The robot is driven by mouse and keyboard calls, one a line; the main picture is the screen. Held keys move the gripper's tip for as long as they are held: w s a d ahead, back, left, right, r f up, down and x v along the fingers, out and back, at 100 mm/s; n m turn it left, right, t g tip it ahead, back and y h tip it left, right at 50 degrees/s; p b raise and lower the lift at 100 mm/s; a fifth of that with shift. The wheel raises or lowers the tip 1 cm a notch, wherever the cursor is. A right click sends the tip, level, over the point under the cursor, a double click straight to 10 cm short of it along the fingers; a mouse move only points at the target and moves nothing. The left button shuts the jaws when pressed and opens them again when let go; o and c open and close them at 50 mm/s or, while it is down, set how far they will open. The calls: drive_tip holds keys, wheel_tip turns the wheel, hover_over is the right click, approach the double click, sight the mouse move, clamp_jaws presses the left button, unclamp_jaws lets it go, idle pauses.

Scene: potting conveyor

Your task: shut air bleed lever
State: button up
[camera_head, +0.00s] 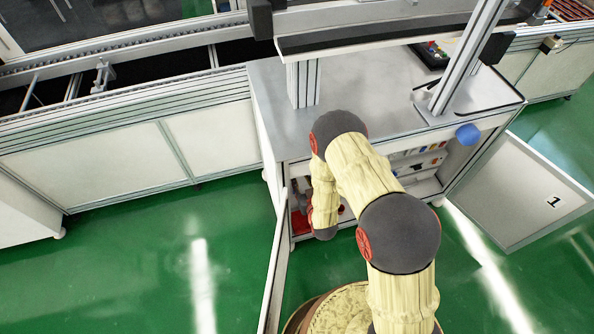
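The air bleed lever cannot be made out. My arm covers much of the open cabinet (289,236) under the grey worktop, where small red parts (300,222) show at the left side of the opening. I cannot tell whether one of them is the lever. My arm reaches down to the cabinet front, and its last visible joint is at the left part of the opening. My gripper is hidden behind the arm or inside the cabinet, so its state does not show.
The right cabinet door (520,190), marked 1, stands wide open. The left door (274,275) is open, its edge close to my arm. A conveyor (125,95) runs left. Green floor (120,260) is clear at left.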

drive_tip(key=b+x, duration=0.2)
drive_tip(key=x, duration=0.5)
drive_tip(key=shift+w+f, duration=0.1)
drive_tip(key=shift+f, duration=0.05)
drive_tip(key=shift+c, duration=0.4)
clamp_jaws()
